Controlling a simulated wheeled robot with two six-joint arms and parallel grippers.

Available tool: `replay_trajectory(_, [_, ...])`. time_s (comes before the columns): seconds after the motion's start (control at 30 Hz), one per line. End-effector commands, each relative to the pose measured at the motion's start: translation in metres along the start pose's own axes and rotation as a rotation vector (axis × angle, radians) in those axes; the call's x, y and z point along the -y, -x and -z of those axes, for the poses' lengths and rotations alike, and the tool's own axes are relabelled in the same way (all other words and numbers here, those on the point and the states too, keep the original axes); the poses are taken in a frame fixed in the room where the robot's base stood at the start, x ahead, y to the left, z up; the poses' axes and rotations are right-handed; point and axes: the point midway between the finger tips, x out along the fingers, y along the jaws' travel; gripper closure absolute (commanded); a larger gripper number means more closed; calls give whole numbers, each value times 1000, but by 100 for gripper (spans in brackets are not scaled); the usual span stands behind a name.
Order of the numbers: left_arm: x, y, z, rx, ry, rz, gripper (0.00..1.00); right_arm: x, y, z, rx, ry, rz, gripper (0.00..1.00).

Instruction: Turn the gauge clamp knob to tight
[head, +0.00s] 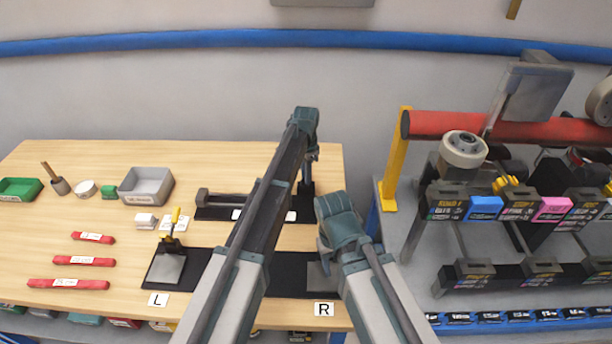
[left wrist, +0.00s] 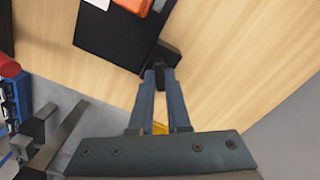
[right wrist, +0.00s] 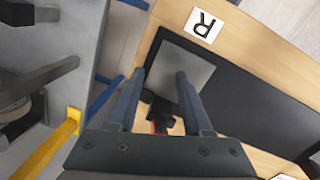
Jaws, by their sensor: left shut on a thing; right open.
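A dark gauge fixture lies on a black pad (head: 268,214) at the back right of the table. A dark block (left wrist: 167,52), which looks like its clamp knob, sits at the pad's end in the left wrist view. My left gripper (left wrist: 160,68) is shut on this block; its fingers hide part of it, and I cannot read its turn. In the head view my left gripper (head: 309,157) points down at the pad's right end. My right gripper (right wrist: 161,75) is open above the grey plate (right wrist: 184,65) marked R, with a dark red-handled clamp (right wrist: 162,112) below.
A yellow-handled clamp (head: 173,238) stands by the L plate. Red strips (head: 84,260), a grey bin (head: 147,185) and a green tray (head: 18,190) are on the left. A yellow post (head: 395,160) and a rack with a red roller (head: 490,126) stand right of the table.

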Motion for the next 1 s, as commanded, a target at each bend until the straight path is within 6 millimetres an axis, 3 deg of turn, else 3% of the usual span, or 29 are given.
replay_trajectory(0.33, [0, 0, 0, 0, -128, 0, 100, 0, 0, 0, 0, 0, 0, 50])
replay_trajectory(0.9, [0, 0, 0, 0, -150, 0, 100, 0, 0, 0, 0, 0, 0, 50])
replay_trajectory(0.93, [0, 0, 0, 0, -150, 0, 80, 0, 0, 0, 0, 0, 0, 50])
replay_trajectory(1.0, [0, 0, 0, 0, -150, 0, 67, 0, 0, 0, 0, 0, 0, 50])
